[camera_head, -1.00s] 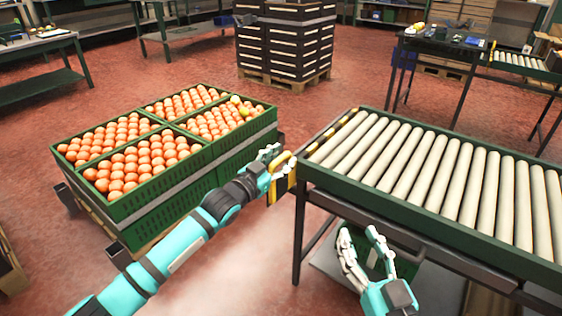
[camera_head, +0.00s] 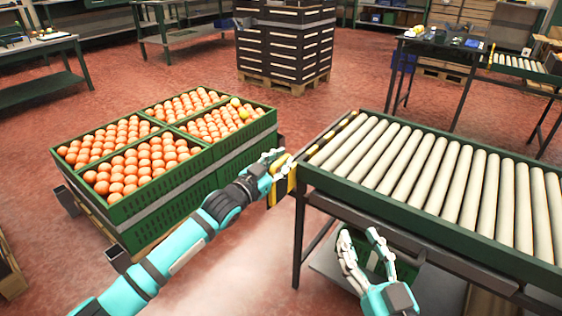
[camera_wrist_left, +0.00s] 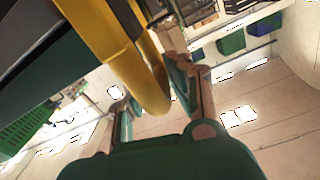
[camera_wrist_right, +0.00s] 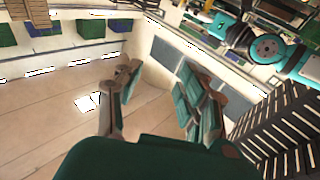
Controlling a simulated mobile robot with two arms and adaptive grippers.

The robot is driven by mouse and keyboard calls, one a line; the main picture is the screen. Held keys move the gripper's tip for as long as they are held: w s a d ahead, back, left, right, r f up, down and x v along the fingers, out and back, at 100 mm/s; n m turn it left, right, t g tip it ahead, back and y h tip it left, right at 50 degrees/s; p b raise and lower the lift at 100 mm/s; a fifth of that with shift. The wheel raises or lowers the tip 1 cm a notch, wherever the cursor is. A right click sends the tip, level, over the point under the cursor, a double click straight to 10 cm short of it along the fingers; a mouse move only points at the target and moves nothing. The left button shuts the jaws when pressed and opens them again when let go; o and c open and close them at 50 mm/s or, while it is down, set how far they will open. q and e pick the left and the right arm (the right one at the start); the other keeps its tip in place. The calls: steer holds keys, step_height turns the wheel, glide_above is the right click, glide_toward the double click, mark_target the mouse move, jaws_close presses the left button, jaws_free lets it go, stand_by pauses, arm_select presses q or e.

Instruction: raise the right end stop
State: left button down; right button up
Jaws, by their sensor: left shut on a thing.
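The end stop's yellow handle (camera_head: 284,182) sits at the near left corner of the roller conveyor (camera_head: 400,209). A yellow-and-black striped bar (camera_head: 334,135) lies along that conveyor end. My left gripper (camera_head: 272,165) is shut on the yellow handle. In the left wrist view the curved yellow handle (camera_wrist_left: 115,48) passes between my fingers (camera_wrist_left: 150,95). My right gripper (camera_head: 362,240) is open and empty, in front of the conveyor's near side. Its fingers stand apart in the right wrist view (camera_wrist_right: 155,95). The handle's mounting is partly hidden.
A stack of dark crates (camera_head: 285,45) stands behind. A green crate (camera_head: 375,262) is under the conveyor. Red floor (camera_head: 280,115) is clear between the stack and the conveyor.

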arm_select(q)
steer(key=shift+r, duration=0.1)
arm_select(e)
steer(key=shift+f, duration=0.1)
